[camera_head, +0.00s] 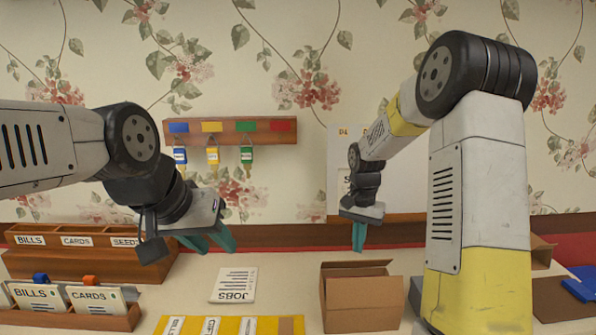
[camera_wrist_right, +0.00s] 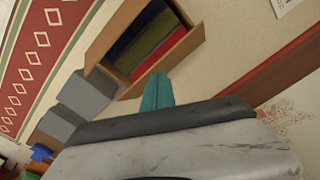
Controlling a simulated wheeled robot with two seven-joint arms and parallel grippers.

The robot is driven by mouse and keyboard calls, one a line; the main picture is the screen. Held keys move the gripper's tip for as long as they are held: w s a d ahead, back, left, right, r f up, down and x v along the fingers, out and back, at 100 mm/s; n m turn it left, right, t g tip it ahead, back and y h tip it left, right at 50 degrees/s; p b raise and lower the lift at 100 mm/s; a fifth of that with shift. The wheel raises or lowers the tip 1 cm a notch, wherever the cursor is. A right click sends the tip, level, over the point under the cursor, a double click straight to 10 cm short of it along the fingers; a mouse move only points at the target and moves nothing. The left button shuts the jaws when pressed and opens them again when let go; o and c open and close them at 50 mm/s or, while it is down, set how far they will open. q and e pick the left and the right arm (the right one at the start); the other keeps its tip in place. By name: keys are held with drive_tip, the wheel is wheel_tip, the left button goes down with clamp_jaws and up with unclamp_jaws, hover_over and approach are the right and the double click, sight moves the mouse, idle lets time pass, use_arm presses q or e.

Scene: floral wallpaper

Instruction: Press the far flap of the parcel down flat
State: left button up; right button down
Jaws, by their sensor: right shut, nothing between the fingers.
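The parcel (camera_head: 365,304) is an open brown cardboard box at the table's front, right of centre. A raised brown panel (camera_head: 355,269) shows along its far side; I cannot tell its exact angle. In the right wrist view the open brown box (camera_wrist_right: 115,30) shows red, green and blue contents inside. My right gripper (camera_head: 359,248) is shut and empty, pointing down above and behind the parcel's far side. Its teal fingertips (camera_wrist_right: 157,90) show close to the box's edge in the wrist view; contact cannot be told. My left gripper (camera_head: 213,244) is open and empty, left of the parcel.
A JOBS card (camera_head: 233,285) lies left of the parcel. A yellow strip (camera_head: 240,325) lies in front. Wooden card trays (camera_head: 90,258) stand at left. A rack with coloured tags (camera_head: 225,131) hangs on the wall. A blue item (camera_head: 580,283) lies far right.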

sight(356, 263)
drive_tip(key=shift+f, duration=3.7)
drive_tip(key=shift+r, duration=5.25)
drive_tip(key=shift+r, duration=0.15)
drive_tip(key=s+r+n+t+y, duration=0.1)
drive_tip(key=s+r+n+t, duration=0.2)
drive_tip(key=s+r, duration=0.75)
drive_tip(key=s+a+r+n+t+y, duration=0.1)
drive_tip(key=s+a+r+n+t, duration=0.1)
drive_tip(key=s, duration=1.1)
drive_tip(key=shift+s+r+n+t, duration=0.4)
drive_tip(key=shift+r+n+t, duration=0.2)
drive_tip(key=shift+r, duration=0.1)
